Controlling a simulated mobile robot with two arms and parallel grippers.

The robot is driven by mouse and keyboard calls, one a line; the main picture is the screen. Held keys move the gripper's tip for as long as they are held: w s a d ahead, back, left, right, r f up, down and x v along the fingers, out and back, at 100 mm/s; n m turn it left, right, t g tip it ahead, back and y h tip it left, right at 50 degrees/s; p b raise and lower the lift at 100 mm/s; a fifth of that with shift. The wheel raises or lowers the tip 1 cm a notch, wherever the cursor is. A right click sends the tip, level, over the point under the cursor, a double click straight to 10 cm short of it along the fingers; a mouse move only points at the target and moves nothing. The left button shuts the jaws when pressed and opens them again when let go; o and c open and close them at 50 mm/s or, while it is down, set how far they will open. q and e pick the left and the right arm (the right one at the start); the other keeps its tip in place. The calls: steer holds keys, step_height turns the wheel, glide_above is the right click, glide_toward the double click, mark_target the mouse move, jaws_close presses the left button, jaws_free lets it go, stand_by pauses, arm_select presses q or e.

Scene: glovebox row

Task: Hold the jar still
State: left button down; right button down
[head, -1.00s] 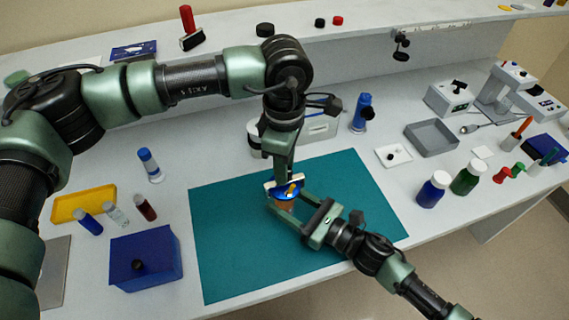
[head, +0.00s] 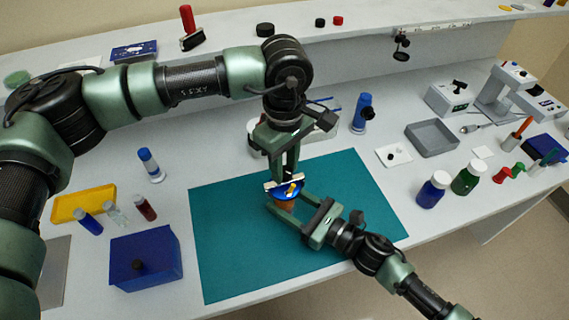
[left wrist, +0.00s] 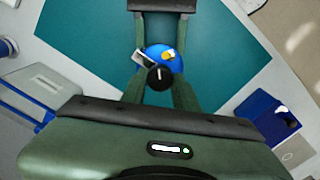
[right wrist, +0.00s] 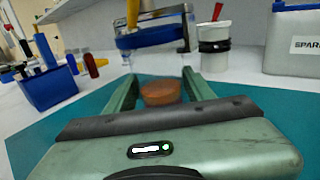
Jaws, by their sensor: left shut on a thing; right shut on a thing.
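The jar (head: 284,207) stands on the teal mat (head: 230,262), with an orange-brown body and a blue top piece (head: 291,191). The body (right wrist: 160,94) sits between the fingers of my right gripper (right wrist: 158,86), which is shut on it from the side. My left gripper (head: 284,178) comes down from above and is shut at the blue top. In the left wrist view a black knob (left wrist: 160,78) shows between its fingers beside the blue top (left wrist: 170,63). A yellow piece (right wrist: 132,13) sticks up there. The exact grip contact is partly hidden.
A blue box (head: 150,268) and several vials (head: 115,215) stand left of the mat. A grey-white box (right wrist: 295,40) is behind. The mat around the jar is clear.

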arm_select(q)
steer(key=m, duration=0.4)
steer(key=shift+m, duration=2.2)
steer(key=c, duration=1.1)
jaws_free()
steer(key=shift+o, duration=0.2)
step_height(320, 180, up, 12)
arm_select(e)
steer(key=shift+c, duration=2.3)
jaws_free()
